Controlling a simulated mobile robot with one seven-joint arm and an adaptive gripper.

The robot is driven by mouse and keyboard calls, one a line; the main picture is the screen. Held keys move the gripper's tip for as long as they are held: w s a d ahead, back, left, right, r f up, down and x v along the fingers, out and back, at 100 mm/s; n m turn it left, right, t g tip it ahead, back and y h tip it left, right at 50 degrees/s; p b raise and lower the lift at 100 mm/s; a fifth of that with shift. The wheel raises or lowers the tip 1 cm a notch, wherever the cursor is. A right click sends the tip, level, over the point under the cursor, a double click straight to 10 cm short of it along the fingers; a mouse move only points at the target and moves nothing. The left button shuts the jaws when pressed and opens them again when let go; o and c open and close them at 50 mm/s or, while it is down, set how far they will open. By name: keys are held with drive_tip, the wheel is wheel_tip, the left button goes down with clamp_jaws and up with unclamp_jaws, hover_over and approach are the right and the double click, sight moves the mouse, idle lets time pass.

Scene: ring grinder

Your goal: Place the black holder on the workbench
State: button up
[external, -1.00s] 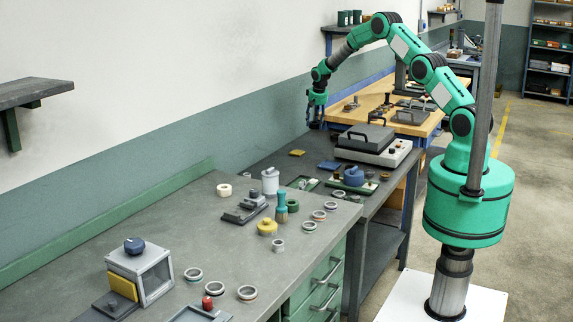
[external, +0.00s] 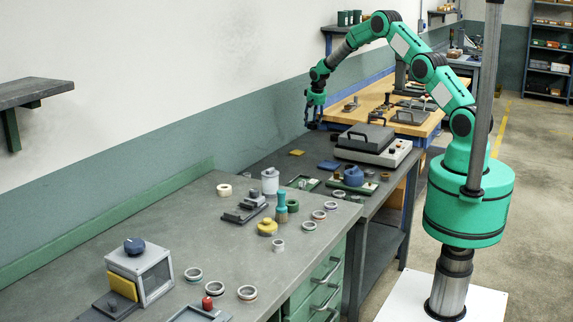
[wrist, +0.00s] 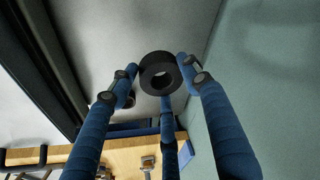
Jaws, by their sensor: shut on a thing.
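The black holder (wrist: 146,74) is a thick dark ring with a round hole, held between my blue fingertips in the wrist view. My gripper (wrist: 160,75) is shut on it, with a finger on each side and a third below it in the picture. In the external view my gripper (external: 314,112) points down near the wall, by the far end of the grey workbench (external: 262,172). There the holder is too small and dark to make out clearly. I cannot tell its height above the bench.
A grey-white box with a black handled lid (external: 372,146) stands right of my gripper. A wooden bench (external: 362,100) with metal parts lies behind. A yellow block (external: 296,153) and a blue block (external: 329,165) lie nearer. Several rings and fixtures cover the front bench.

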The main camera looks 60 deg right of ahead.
drive_tip(key=s+a+r+n+y, duration=0.1)
drive_tip(key=a+r+n, duration=0.15)
drive_tip(key=a, duration=0.95)
drive_tip(key=s+a+r+n, duration=0.1)
drive_tip(key=s+a+n, duration=0.15)
drive_tip(key=a, duration=0.85)
drive_tip(key=s+a+r+n+y, duration=0.1)
drive_tip(key=s+a+n, duration=0.25)
drive_tip(key=a, duration=0.65)
drive_tip(key=s+a+r+n, duration=0.15)
drive_tip(key=s+a, duration=0.35)
drive_tip(key=a, duration=0.5)
drive_tip(key=s+a+f+n+y, duration=0.1)
drive_tip(key=s+a+n, duration=0.2)
drive_tip(key=s+a, duration=0.4)
drive_tip(key=s+a+f+n+b, duration=0.1)
drive_tip(key=s+a+n, duration=0.2)
drive_tip(key=s+a, duration=0.4)
drive_tip(key=s+a+f+n+y, duration=0.1)
drive_tip(key=s+a+n, duration=0.2)
drive_tip(key=s, duration=1.5)
drive_tip(key=a, duration=0.4)
drive_tip(key=shift+s+a+n+g+y+b, duration=0.25)
drive_tip(key=shift+s+n+g+y+b, duration=0.05)
drive_tip(key=shift+s+n, duration=0.1)
hover_over(300, 198)
drive_tip(key=shift+f+b, duration=0.35)
drive_tip(key=shift+f, duration=0.45)
